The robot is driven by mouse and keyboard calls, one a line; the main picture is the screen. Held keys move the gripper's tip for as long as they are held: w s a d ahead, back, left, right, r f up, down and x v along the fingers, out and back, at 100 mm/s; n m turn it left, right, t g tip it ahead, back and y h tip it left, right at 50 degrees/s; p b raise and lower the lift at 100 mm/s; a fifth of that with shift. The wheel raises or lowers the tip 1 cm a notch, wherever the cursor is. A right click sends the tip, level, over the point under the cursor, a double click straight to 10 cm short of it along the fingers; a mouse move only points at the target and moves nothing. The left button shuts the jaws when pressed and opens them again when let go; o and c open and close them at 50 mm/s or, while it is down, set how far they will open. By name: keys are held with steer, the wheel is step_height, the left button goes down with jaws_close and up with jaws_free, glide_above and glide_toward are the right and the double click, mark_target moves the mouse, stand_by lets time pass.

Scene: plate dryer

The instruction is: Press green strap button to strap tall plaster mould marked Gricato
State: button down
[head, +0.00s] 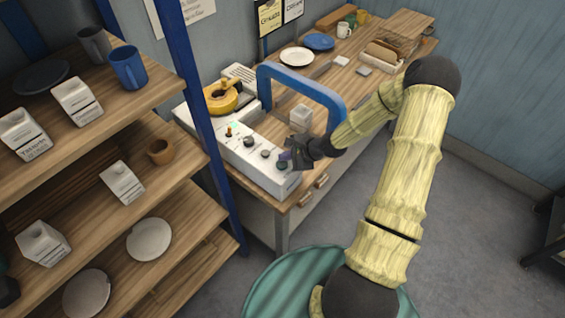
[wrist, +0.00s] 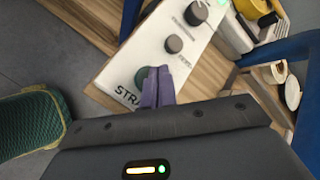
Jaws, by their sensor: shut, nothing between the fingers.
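The strapping machine's white control panel (head: 240,150) stands on the bench, with knobs and a small green light. The dark green strap button (head: 282,165) is at its near right end. In the wrist view the green button (wrist: 142,76) sits beside the letters "STRA", partly covered by my fingers. My gripper (head: 285,156) is shut and empty. Its purple fingertips (wrist: 157,72) are at the button's right edge; I cannot tell if they touch it. A white block-like mould (head: 300,117) stands under the blue arch (head: 300,82); its marking is not readable.
A yellow strap roll (head: 221,97) sits at the machine's left. A shelf rack with a blue post (head: 190,90) stands at the left, holding several white moulds, cups and plates.

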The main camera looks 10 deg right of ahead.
mark_target(285, 164)
steer(key=shift+f, duration=0.1)
steer(key=shift+f, duration=0.3)
steer(key=shift+s+f, duration=0.1)
steer(key=shift+f, duration=0.5)
stand_by(0.9)
steer(key=shift+r, duration=0.1)
steer(key=shift+r+p, duration=0.9)
steer(key=shift+p, duration=0.3)
step_height(285, 164, up, 5)
steer(key=p, duration=0.5)
stand_by(0.7)
